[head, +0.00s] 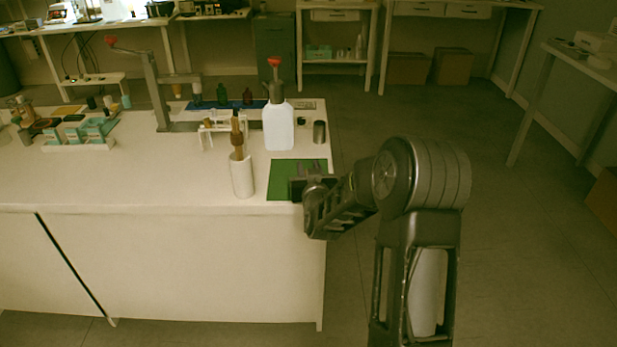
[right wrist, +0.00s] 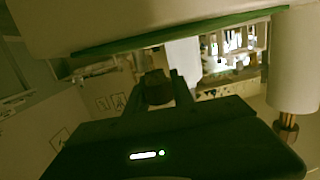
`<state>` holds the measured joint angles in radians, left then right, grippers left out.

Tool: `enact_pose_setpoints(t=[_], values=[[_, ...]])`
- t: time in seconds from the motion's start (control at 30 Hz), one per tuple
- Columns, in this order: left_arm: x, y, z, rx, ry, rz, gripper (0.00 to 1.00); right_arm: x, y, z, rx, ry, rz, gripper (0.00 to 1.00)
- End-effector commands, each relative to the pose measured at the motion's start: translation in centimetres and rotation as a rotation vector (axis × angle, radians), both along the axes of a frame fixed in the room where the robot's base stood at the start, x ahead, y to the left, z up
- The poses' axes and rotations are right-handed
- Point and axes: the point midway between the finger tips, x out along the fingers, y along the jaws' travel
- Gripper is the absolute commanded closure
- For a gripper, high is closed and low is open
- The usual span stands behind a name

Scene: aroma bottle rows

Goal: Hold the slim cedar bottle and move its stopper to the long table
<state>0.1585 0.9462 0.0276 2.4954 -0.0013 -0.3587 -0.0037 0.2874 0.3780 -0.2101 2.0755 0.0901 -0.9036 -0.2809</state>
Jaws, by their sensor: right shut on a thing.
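My right gripper (head: 309,170) is over the green mat (head: 282,182) at the right front corner of the long white table (head: 120,180). In the right wrist view the right gripper (right wrist: 158,82) is shut on a small dark brown piece (right wrist: 157,88) that looks like a stopper. In that view, which is upside down, the green mat's edge (right wrist: 170,36) runs beyond the fingers. A slim green bottle (head: 222,95) and a brown bottle (head: 247,96) stand far back on a blue mat. I cannot tell which bottle is the cedar one. My left gripper is not in view.
A white cup (head: 242,178) with brown-handled tools stands left of the green mat. A white spray bottle (head: 278,122) with a red top, a dark-topped can (head: 319,132) and a white rack (head: 206,135) stand behind. The table's front middle is clear.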

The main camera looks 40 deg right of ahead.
Motion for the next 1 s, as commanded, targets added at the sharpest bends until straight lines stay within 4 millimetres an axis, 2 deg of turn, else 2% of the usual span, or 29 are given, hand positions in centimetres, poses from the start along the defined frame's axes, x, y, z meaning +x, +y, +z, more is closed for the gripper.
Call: enact_pose_setpoints(t=[0.1, 0.2, 0.6, 0.63, 0.87, 1.0], values=[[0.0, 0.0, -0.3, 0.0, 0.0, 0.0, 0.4, 0.0, 0.0, -2.1, 0.001, 0.004, 0.0, 1.0], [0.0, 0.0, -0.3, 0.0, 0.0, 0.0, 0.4, 0.0, 0.0, -2.8, 0.0, 0.002, 0.0, 1.0], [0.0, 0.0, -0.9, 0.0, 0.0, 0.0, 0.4, 0.0, 0.0, -3.2, 0.0, 0.0, 0.0, 1.0], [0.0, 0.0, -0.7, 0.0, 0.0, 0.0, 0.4, 0.0, 0.0, -3.0, 0.0, 0.0, 0.0, 0.69], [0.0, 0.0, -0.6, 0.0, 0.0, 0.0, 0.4, 0.0, 0.0, -2.9, 0.0, 0.0, 0.0, 0.5], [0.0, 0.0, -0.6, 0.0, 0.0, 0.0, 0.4, 0.0, 0.0, -2.9, 0.0, 0.0, 0.0, 0.5]])
